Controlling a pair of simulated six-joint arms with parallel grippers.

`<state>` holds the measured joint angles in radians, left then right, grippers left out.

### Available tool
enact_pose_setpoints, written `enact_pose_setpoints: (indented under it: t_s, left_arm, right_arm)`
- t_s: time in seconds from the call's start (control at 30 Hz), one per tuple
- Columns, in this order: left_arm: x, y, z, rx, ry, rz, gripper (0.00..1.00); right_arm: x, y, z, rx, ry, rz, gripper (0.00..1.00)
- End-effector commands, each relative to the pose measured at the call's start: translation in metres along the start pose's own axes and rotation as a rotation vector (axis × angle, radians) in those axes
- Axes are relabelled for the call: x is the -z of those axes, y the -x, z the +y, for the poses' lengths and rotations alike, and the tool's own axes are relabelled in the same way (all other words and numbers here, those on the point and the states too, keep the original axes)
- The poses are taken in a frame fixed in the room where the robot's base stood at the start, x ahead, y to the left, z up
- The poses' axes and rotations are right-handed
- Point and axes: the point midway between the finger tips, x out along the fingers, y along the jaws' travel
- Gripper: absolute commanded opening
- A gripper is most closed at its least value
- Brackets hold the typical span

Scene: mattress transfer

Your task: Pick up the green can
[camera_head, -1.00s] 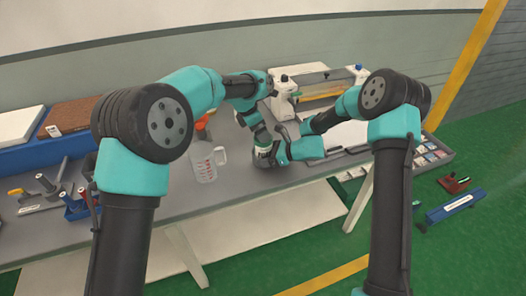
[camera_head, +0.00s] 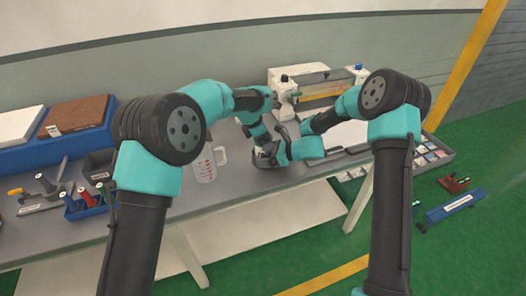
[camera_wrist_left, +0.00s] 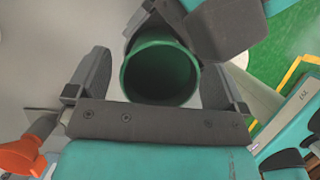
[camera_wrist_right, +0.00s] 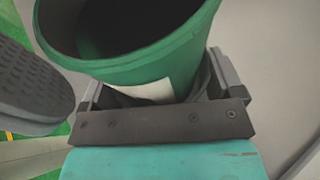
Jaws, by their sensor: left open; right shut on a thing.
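The green can (camera_wrist_left: 160,72) is an open-topped cylinder, seen into its dark inside in the left wrist view. My left gripper (camera_wrist_left: 155,80) is open, with one finger on each side of the can; I cannot tell if they touch it. In the right wrist view the can (camera_wrist_right: 130,62), with a pale label, is tilted and fills the jaws of my right gripper (camera_wrist_right: 158,88), which is shut on it. In the head view both grippers meet at the table's front edge, the right one (camera_head: 268,156) showing best, and the can is largely hidden by them.
A clear measuring jug (camera_head: 205,165) stands left of the grippers. A blue holder with coloured-handled tools (camera_head: 85,203) and a blue tray (camera_head: 60,145) are farther left. A white machine (camera_head: 315,88) stands behind. A compartment tray (camera_head: 428,150) is at the right end.

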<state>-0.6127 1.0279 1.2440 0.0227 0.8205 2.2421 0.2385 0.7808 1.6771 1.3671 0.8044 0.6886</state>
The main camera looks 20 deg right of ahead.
Motion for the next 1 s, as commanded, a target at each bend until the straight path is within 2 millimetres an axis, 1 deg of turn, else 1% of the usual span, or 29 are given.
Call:
enact_pose_setpoints:
  t_s: [0.3, 0.33, 1.0]
  left_arm:
    - [0.0, 0.0003, 0.0, 0.0, 0.0, 0.0, 0.99]
    - [0.0, 0.0003, 0.0, 0.0, 0.0, 0.0, 0.97]
    - [0.0001, 0.0004, 0.0, 0.0, 0.0, 0.0, 0.32]
  right_arm:
    - [-0.001, 0.0002, -0.0003, 0.001, 0.001, -0.002, 0.53]
    - [-0.001, 0.0002, -0.0003, 0.001, 0.001, -0.002, 0.53]
    - [-0.001, 0.0002, -0.0003, 0.0, 0.001, -0.002, 0.53]
